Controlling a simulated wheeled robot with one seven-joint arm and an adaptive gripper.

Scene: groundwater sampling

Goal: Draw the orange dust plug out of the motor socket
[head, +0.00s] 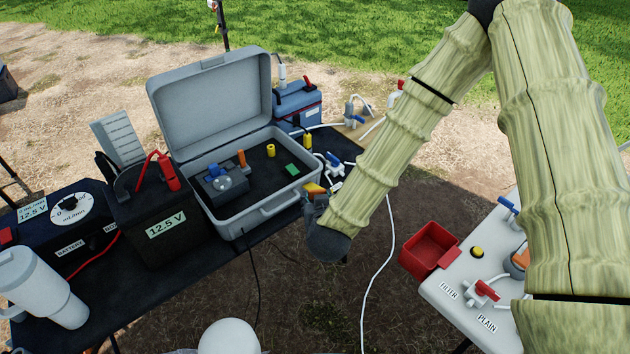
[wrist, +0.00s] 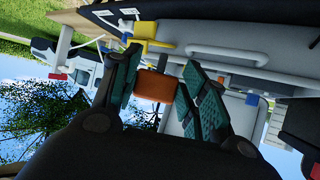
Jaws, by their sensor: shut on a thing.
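My gripper (wrist: 160,66) is shut on an orange block, which I take to be the dust plug (wrist: 154,86), between its two teal-padded fingers. I cannot tell whether plug and fitting touch, or whether this fitting is the motor socket. In the head view my gripper (head: 316,210) is at the front right corner of the open grey case (head: 250,222). A small yellow-orange patch (head: 314,188) shows just above it; the arm's end hides the rest.
The case stands on a black table, with a control unit (head: 226,186) inside. A black 12.5 V battery (head: 160,222) is left of it. White tubing with a blue valve (head: 334,160) lies behind my gripper. Open ground lies between the tables.

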